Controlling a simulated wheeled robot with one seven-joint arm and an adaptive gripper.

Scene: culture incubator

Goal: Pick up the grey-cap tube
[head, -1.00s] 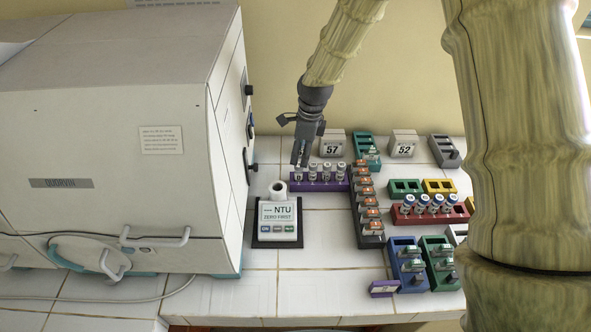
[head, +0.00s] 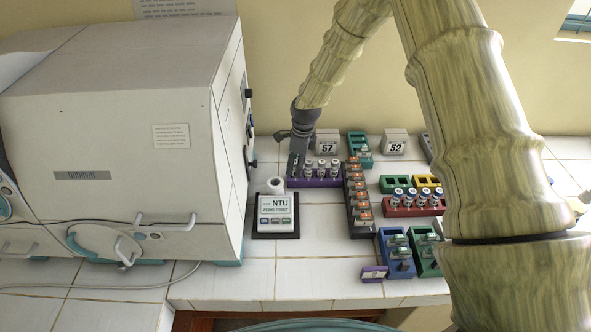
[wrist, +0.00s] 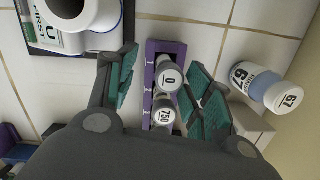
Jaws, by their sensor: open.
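The purple rack (head: 316,183) holds several tubes with pale caps. In the wrist view the rack (wrist: 150,52) bears the numbers 1, 2 and 3. A tube with a grey-rimmed cap marked 0 (wrist: 171,77) stands in it, and another grey-rimmed cap, marked 750 (wrist: 163,115), is beside it. I cannot tell for sure which one is the grey-cap tube. My gripper (wrist: 163,75) is open, its green-padded fingers on either side of the row and apart from the caps. In the head view my gripper (head: 296,168) is at the rack's left end, hiding part of it.
The NTU meter (head: 276,214) stands close in front and to the left. A bottle marked 67 (wrist: 268,88) is beside the rack in the wrist view. A dark rack with orange-marked items (head: 359,200) adjoins on the right. The big incubator (head: 120,140) fills the left.

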